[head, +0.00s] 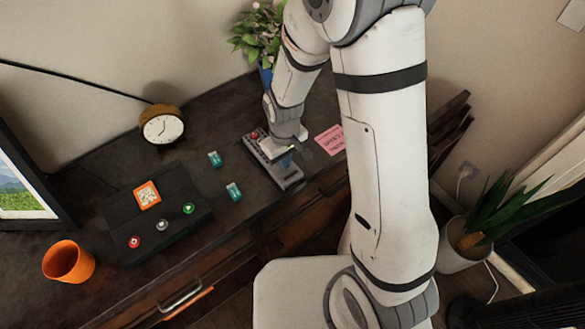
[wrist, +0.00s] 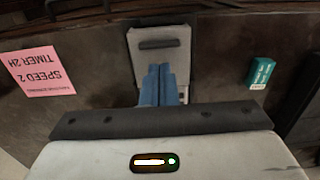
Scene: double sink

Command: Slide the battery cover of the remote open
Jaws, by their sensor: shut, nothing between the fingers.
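The grey remote (head: 290,180) lies on the dark desk, partly hidden under my gripper in the head view. A red button shows at its far end. In the wrist view, a light grey panel with a dark slot, which looks like the battery cover (wrist: 160,60), lies just past my fingertips. My gripper (wrist: 158,68) points down at it with its blue fingers together and nothing between them. I cannot tell whether the tips touch the cover.
Two teal batteries (head: 215,158) (head: 234,191) lie left of the remote. A pink note (head: 330,140) lies to its right. A black box with coloured buttons (head: 165,225), an orange cup (head: 68,262) and a clock (head: 162,127) stand farther left. The desk's front edge is close to the remote.

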